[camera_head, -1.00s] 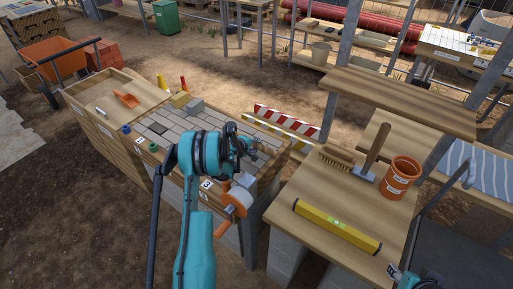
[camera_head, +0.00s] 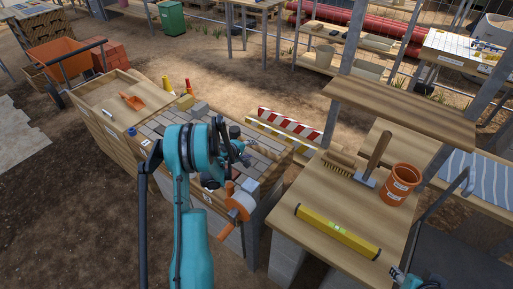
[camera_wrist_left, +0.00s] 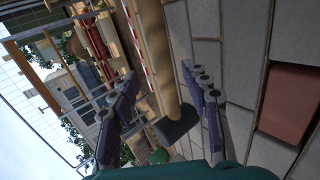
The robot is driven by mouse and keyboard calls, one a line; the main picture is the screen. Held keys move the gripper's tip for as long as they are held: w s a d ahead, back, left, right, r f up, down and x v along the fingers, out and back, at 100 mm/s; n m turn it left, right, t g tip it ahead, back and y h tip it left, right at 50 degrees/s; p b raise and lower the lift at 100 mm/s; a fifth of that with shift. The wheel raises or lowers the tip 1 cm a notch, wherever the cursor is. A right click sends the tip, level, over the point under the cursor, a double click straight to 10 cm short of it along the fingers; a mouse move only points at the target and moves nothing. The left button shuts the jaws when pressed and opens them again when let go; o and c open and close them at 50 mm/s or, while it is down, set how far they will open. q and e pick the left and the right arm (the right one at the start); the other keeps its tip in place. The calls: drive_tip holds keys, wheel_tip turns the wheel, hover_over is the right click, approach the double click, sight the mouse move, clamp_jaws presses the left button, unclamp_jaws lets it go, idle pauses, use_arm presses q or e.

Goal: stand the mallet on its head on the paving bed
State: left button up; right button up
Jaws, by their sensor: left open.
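In the left wrist view a dark rounded block (camera_wrist_left: 178,125), which looks like the mallet's head, lies between and beyond my left gripper's fingers. A tan bar meets it; I cannot tell whether this is its handle or the bed's rim. My left gripper (camera_wrist_left: 160,78) is open, with nothing clamped. In the head view my left gripper (camera_head: 245,155) is over the near right part of the paving bed (camera_head: 155,127), and my arm hides much of that area.
A bench on the right holds a brush (camera_head: 340,165), a wooden-handled tool (camera_head: 377,155), an orange bucket (camera_head: 399,184) and a yellow level (camera_head: 337,231). An orange trowel (camera_head: 132,101) lies in the sand box. A striped barrier (camera_head: 290,124) lies behind.

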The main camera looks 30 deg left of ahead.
use_arm(q)
drive_tip(key=s+d+r+m+g, duration=0.1)
drive_tip(key=s+d+r+m, duration=0.4)
drive_tip(key=d+r, duration=0.4)
drive_tip(key=s+d+r+m+g, duration=0.1)
drive_tip(key=s+d+r+m, duration=0.2)
drive_tip(key=s+d+r, duration=0.55)
drive_tip(key=s+d+r+m, duration=0.1)
drive_tip(key=s+d+m, duration=0.3)
drive_tip(key=s, duration=0.5)
drive_tip(key=s+d+r+m+g+y, duration=0.1)
drive_tip(key=s+d+m, duration=0.3)
drive_tip(key=s, duration=0.5)
drive_tip(key=d+r, duration=0.1)
drive_tip(key=d, duration=0.1)
drive_tip(key=shift+s+d+m+p, duration=0.15)
drive_tip(key=shift+d+m+p, duration=0.15)
drive_tip(key=shift+d+m, duration=0.1)
